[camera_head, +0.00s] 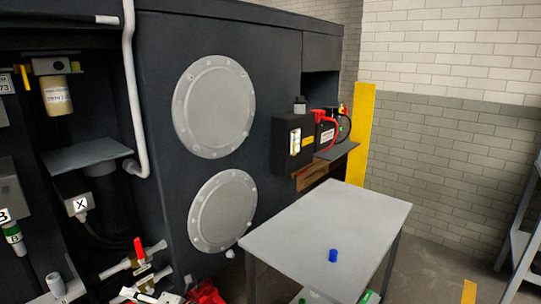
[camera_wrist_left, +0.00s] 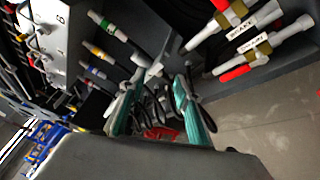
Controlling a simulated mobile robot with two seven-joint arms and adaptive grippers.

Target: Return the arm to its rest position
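My left gripper (camera_wrist_left: 160,84) shows in the left wrist view with its two teal fingers spread apart. I see no object held between them; dark cables and a red item lie behind the gap. My right gripper is in neither view.
The dark chassis (camera_head: 276,75) fills the left, with round covers and fittings. Red-handled valves (camera_head: 139,250) sit low on it; labelled valves (camera_wrist_left: 236,28) and colour-banded connectors (camera_wrist_left: 96,52) appear near the gripper. A grey table (camera_head: 310,225) carries a blue cylinder (camera_head: 333,255).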

